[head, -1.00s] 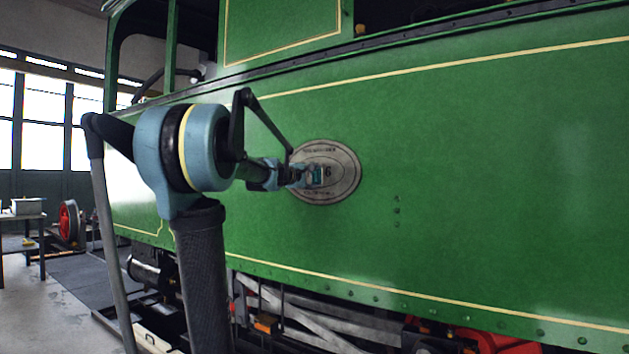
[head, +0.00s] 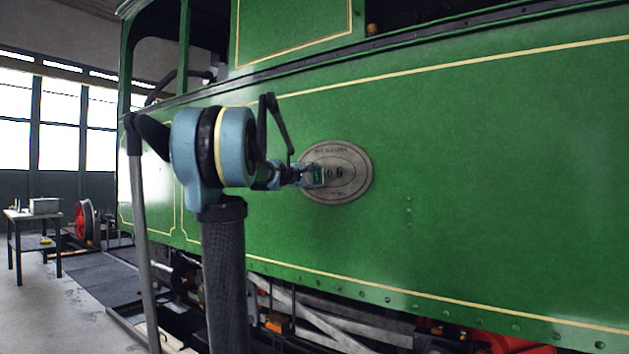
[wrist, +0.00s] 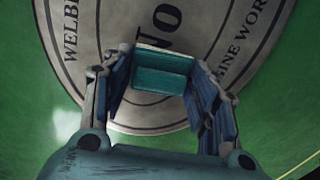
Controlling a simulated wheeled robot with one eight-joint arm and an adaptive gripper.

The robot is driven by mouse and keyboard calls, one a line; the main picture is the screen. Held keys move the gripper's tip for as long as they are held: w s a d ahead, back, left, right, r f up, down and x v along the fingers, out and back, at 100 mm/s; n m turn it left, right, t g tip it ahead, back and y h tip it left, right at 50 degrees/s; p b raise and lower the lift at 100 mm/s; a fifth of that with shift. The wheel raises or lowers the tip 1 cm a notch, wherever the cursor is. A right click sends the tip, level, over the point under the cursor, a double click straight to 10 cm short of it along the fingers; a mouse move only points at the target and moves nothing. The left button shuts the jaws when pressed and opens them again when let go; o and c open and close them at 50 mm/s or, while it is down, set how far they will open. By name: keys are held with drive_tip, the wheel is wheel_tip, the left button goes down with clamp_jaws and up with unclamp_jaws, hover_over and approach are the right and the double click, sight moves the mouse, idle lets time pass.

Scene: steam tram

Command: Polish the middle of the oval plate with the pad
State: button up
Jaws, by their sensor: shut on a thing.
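The oval plate (head: 352,188) is grey with dark lettering and is fixed to the green side of the tram. In the wrist view the plate (wrist: 110,25) fills the upper middle, with "No" in its centre. My gripper (head: 311,177) is at the left part of the plate in the head view. In the wrist view my gripper (wrist: 163,85) has its two fingers closed on the teal pad (wrist: 163,75), which has a pale far edge. The pad lies just below the "No" in that view and hides part of the plate. I cannot tell whether it touches the plate.
The green side panel (head: 480,180) is wide and flat, with small rivets right of the plate. Pipes and red parts (head: 505,343) show under its lower edge. A small table (head: 33,225) and a red wheel (head: 85,222) stand far left on open floor.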

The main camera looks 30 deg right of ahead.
drive_tip(key=shift+a, duration=0.1)
drive_tip(key=shift+v, duration=2.85)
drive_tip(key=v, duration=0.3)
